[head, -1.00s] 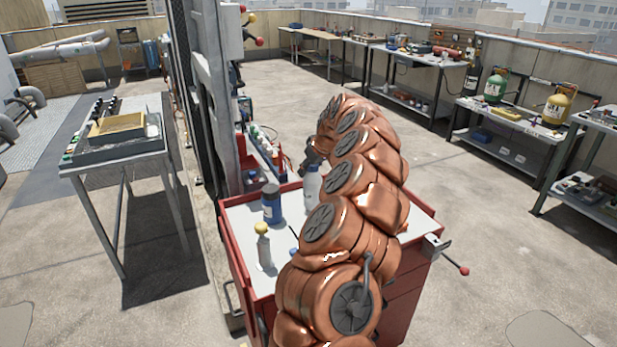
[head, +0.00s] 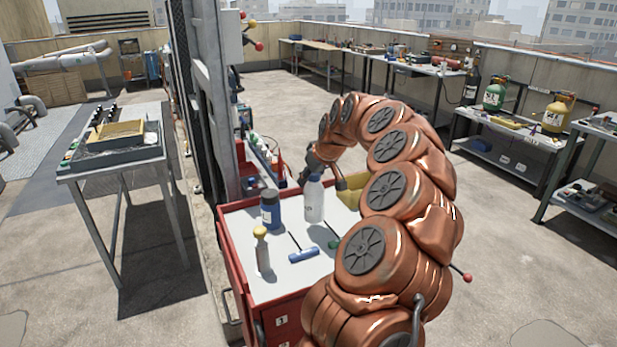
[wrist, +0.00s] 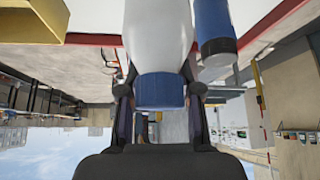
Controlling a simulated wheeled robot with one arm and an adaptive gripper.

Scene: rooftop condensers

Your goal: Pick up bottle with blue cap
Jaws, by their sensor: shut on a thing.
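The bottle with the blue cap (head: 314,203) is white and stands upright on the red cart's pale top (head: 285,275) in the head view. In the upside-down wrist view its white body (wrist: 158,30) and blue cap (wrist: 160,92) are between my two fingers. My gripper (wrist: 160,84) is shut on this bottle near its cap. In the head view my gripper (head: 318,168) reaches it from above and behind. The bottle's base looks to be on the cart top; I see no clear gap under it.
A blue bottle with a dark cap (head: 270,210) stands close to the left. A yellow-capped bottle (head: 262,252) stands nearer. A blue-handled tool (head: 304,255) and a green-ended item (head: 333,243) lie in front. A yellow bin (head: 351,190) is right of the bottle. A metal post (head: 213,100) rises behind left.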

